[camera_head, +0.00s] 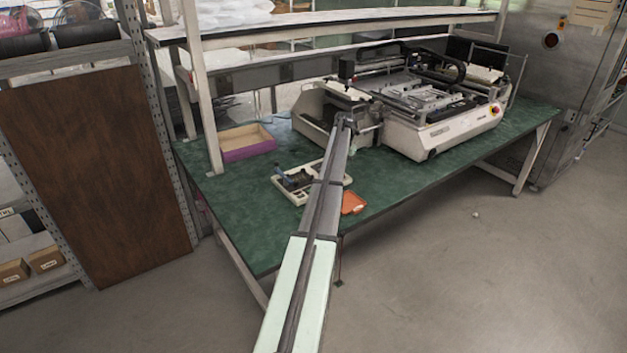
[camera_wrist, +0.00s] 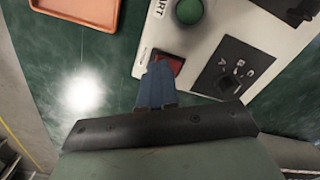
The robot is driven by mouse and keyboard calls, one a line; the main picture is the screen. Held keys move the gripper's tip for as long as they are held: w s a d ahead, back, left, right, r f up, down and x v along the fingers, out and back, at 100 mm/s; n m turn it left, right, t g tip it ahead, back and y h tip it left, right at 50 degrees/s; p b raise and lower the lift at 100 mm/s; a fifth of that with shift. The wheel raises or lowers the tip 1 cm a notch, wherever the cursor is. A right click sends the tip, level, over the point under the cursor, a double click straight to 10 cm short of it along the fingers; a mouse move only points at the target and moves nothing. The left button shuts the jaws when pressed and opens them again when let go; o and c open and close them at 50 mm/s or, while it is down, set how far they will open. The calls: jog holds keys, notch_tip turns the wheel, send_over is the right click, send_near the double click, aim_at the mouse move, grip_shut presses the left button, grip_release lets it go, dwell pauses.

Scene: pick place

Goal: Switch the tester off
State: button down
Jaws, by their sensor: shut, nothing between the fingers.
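The tester is a white panel (camera_wrist: 208,42) at the upper right of the wrist view, with a green round button, a red rocker switch (camera_wrist: 173,63) and a black selector plate (camera_wrist: 233,70) marked A, B, C. My gripper (camera_wrist: 158,68) is shut and empty, its blue fingertips at the red switch and covering part of it. I cannot tell whether they touch it or which way the switch is tilted. In the head view the tester (camera_head: 294,191) lies on the green bench, partly hidden by my arm.
An orange tray (camera_head: 353,203) lies right of the tester near the bench's (camera_head: 400,188) front edge. A purple-sided open box (camera_head: 247,152) sits behind, to the left. A large white machine (camera_head: 440,130) fills the back right, with a shelf (camera_head: 330,24) above.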

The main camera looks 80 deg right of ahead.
jog(key=shift+f, duration=0.45)
dwell(0.3)
jog(key=shift+r, duration=3.55)
jog(key=shift+w, duration=0.1)
